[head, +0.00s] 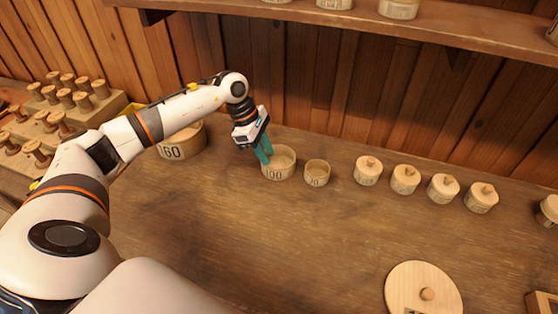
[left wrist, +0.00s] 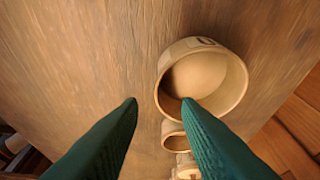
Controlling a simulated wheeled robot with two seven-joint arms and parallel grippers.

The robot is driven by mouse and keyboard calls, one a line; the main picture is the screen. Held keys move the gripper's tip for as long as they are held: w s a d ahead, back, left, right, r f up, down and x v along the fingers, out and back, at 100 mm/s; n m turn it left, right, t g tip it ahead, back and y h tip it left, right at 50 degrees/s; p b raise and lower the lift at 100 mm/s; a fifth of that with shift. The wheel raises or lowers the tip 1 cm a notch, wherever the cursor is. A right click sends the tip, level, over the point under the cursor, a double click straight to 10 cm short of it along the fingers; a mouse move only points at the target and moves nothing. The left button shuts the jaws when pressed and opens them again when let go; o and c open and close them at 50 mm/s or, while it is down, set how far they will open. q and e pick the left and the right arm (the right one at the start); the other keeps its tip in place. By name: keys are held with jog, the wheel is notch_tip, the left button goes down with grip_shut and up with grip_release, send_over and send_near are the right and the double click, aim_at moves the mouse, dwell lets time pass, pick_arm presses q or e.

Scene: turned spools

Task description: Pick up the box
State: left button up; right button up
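A round open wooden box marked 100 (head: 279,174) stands on the wooden table, below and beside my left gripper (head: 265,157). The teal fingers are apart and hold nothing. In the left wrist view the open box (left wrist: 228,98) lies between and beyond the fingers of the left gripper (left wrist: 160,103). The right finger overlaps its opening and the left finger is outside its near wall. I cannot tell whether a finger touches it. A smaller open box (head: 317,177) stands just to its right. My right gripper is not in view.
A larger box marked 160 (head: 183,146) stands behind my left arm. Several lidded boxes (head: 405,180) line the right. A round lid (head: 423,290) lies at front right. Spool racks (head: 62,112) stand at left, a shelf (head: 400,30) above. The table's middle is clear.

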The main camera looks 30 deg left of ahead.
aim_at(279, 178)
pick_arm(q)
jog(key=shift+w+d+f, duration=0.15)
jog(key=shift+d+f, duration=0.1)
jog(key=shift+f, duration=0.4)
jog(key=p+x, duration=0.2)
jog(key=x, duration=0.2)
jog(key=shift+f, duration=0.2)
jog(key=shift+d+f, duration=0.15)
jog(key=shift+f, duration=0.2)
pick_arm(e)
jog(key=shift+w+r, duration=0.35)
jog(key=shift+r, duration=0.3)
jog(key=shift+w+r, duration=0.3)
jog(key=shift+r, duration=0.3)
pick_arm(q)
jog(key=shift+c, duration=0.4)
grip_shut()
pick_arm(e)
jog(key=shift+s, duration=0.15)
